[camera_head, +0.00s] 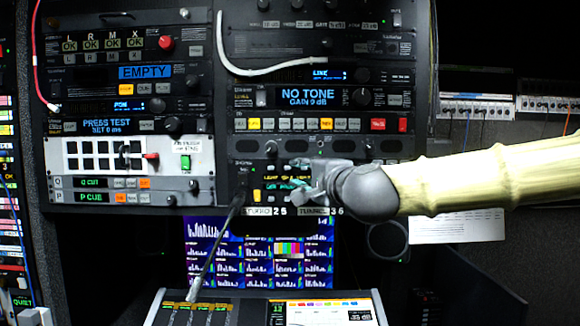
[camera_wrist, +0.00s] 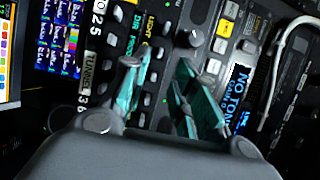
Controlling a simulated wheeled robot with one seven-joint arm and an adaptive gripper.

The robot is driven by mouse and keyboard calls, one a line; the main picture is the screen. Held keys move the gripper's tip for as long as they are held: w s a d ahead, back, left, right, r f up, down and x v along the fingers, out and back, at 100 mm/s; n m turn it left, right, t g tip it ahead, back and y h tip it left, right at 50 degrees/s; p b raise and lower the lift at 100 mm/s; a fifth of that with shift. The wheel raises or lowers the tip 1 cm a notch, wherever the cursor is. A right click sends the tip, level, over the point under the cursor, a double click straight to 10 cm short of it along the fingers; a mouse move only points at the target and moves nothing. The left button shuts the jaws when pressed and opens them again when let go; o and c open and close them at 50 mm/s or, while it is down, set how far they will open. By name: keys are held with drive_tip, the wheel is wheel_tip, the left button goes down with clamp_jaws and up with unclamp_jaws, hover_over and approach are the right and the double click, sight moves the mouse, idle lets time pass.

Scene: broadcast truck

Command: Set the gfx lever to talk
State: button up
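I cannot read a gfx or talk label in either view, so I cannot tell for certain which control is the gfx lever. My gripper (camera_head: 306,184) is in front of the lower right rack panel, over a small green-text display (camera_head: 283,186). A grey knob or short lever (camera_wrist: 190,38) stands on the panel just beyond the right finger. It may be the round control (camera_head: 271,148) in the head view. My gripper hides part of this panel.
A black gooseneck stalk (camera_head: 216,244) rises from the console (camera_head: 265,306) to the panel's left side. A white cable (camera_head: 270,71) hangs across the upper rack. Monitors (camera_head: 258,250) sit below.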

sight(289, 169)
drive_tip(key=shift+p+x, duration=1.45)
drive_tip(key=shift+x, duration=2.35)
